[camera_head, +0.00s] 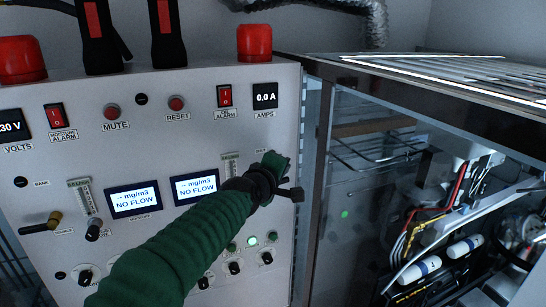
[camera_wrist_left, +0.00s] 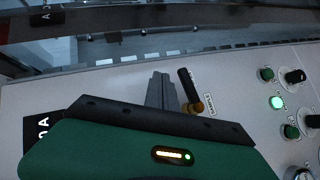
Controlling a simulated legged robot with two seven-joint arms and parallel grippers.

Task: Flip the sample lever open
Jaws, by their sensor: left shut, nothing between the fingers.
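My left gripper (camera_head: 276,166) reaches in front of the right side of the panel, and its arm hides part of the panel. In the left wrist view its grey fingers (camera_wrist_left: 160,90) are shut and empty. A lever with a black handle and brass base (camera_wrist_left: 194,101) is close beside the fingers, on their right in that view. Whether they touch it is unclear. In the head view the black end of this lever (camera_head: 291,193) shows just right of my wrist. Its small label is too small to read surely. My right gripper is not in view.
The pale panel (camera_head: 130,240) carries a second brass lever (camera_head: 40,222) at left, two "NO FLOW" displays (camera_head: 195,188), red switches, buttons and knobs. A lit green lamp (camera_head: 252,241) sits lower right. An open-fronted cabinet (camera_head: 322,190) with wiring stands to the right.

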